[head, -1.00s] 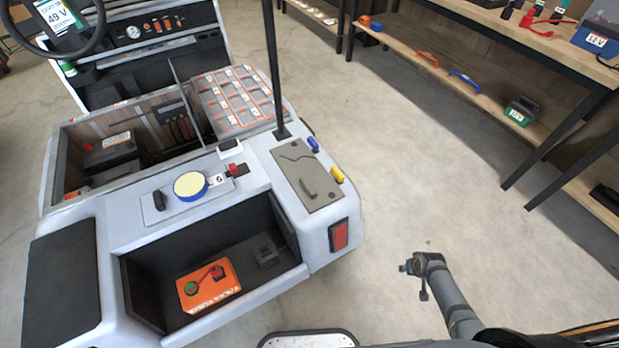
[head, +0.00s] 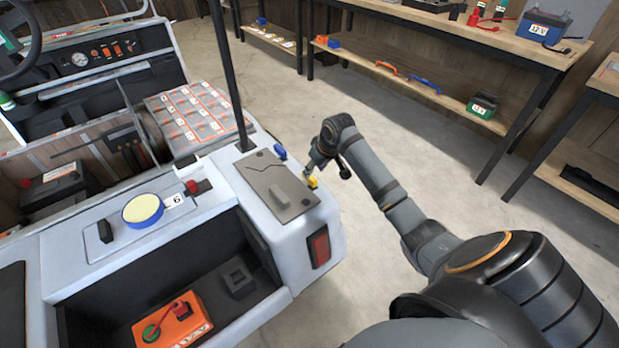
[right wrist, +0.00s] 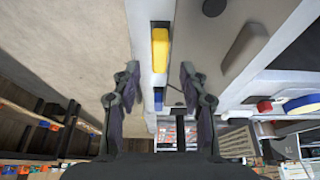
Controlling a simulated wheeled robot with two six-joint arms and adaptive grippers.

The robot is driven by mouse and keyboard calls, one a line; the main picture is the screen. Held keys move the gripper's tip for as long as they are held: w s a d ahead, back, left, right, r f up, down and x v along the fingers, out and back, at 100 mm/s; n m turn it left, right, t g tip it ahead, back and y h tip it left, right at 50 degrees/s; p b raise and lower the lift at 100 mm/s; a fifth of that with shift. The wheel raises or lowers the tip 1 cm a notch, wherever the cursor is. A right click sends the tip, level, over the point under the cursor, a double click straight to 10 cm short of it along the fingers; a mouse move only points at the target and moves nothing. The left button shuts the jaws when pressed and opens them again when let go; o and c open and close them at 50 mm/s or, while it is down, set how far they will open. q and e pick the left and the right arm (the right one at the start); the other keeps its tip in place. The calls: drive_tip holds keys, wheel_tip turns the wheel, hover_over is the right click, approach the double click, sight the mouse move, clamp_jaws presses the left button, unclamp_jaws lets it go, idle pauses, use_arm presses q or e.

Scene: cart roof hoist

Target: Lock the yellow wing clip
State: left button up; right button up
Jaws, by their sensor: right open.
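The yellow wing clip (head: 312,182) sits at the right edge of the cart's rear corner, beside the grey plate (head: 272,190). A blue clip (head: 280,152) sits a little farther along the same edge. My right gripper (head: 310,174) is at the yellow clip in the head view and partly covers it. In the right wrist view my right gripper (right wrist: 157,72) is open, and the yellow clip (right wrist: 160,48) shows ahead, between and beyond the fingertips. I cannot tell whether the fingers touch it. My left gripper is not in view.
The cart's black pole (head: 230,75) rises just behind the grey plate. A red tail light (head: 319,246) is below the corner. The open rear bay holds an orange box (head: 174,322). A workbench with shelves (head: 470,105) stands at the right, with clear floor between.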

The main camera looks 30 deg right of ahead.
sight(312, 177)
drive_tip(key=x, duration=0.4)
drive_tip(key=shift+w+f+b, duration=0.1)
drive_tip(key=shift+f+b, duration=0.25)
drive_tip(key=shift+f, duration=0.05)
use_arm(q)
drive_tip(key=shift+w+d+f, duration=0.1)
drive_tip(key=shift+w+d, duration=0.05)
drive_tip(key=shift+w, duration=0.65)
use_arm(e)
clamp_jaws()
